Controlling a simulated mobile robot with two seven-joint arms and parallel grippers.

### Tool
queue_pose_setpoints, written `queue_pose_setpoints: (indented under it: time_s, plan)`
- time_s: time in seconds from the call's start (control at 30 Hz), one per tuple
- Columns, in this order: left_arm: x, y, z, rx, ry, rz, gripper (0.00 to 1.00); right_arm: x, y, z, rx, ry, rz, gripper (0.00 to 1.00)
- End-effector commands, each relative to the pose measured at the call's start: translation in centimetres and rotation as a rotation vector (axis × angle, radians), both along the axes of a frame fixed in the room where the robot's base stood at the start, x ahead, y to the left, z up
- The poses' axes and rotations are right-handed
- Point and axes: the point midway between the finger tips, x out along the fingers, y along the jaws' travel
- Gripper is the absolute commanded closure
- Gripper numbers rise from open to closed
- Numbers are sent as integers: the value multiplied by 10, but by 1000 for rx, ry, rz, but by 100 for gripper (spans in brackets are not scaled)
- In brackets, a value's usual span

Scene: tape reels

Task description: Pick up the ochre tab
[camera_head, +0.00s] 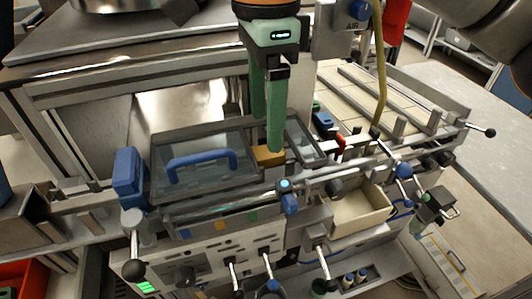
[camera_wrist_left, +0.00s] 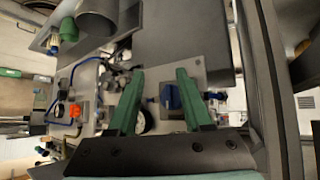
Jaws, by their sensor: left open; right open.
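The ochre tab (camera_head: 266,156) is a small block on the machine's top, just right of a clear-lidded compartment, in the head view. My right gripper (camera_head: 267,135) comes down from above with its green fingers apart. The nearer fingertip reaches down beside the tab and overlaps part of it in the picture; I cannot tell whether they touch. The other fingertip is partly hidden. My left gripper (camera_wrist_left: 160,72) shows in the left wrist view, open and empty, facing a panel with a blue knob (camera_wrist_left: 171,97). The tab is not visible there.
The clear lid (camera_head: 205,160) with a blue handle (camera_head: 203,158) lies left of the tab. Rails and levers run along the front and right. An open cream bin (camera_head: 360,212) sits at the front right. A yellow hose (camera_head: 380,75) hangs behind.

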Motion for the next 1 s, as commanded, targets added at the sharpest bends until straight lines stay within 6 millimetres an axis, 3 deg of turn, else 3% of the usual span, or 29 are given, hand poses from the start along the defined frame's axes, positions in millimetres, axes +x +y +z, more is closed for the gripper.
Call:
queue_pose_setpoints:
  time_s: [0.27, 0.57, 1.0]
  plan:
    - [0, 0, 1, 0, -1, 0, 50, -1, -2, -41, -2, 3, 1, 28]
    - [1, 0, 1, 0, -3, 1, 50, -1, -2, -46, 0, 1, 0, 28]
    - [2, 0, 1, 0, -4, 1, 50, -1, -2, -46, 0, 1, 0, 76]
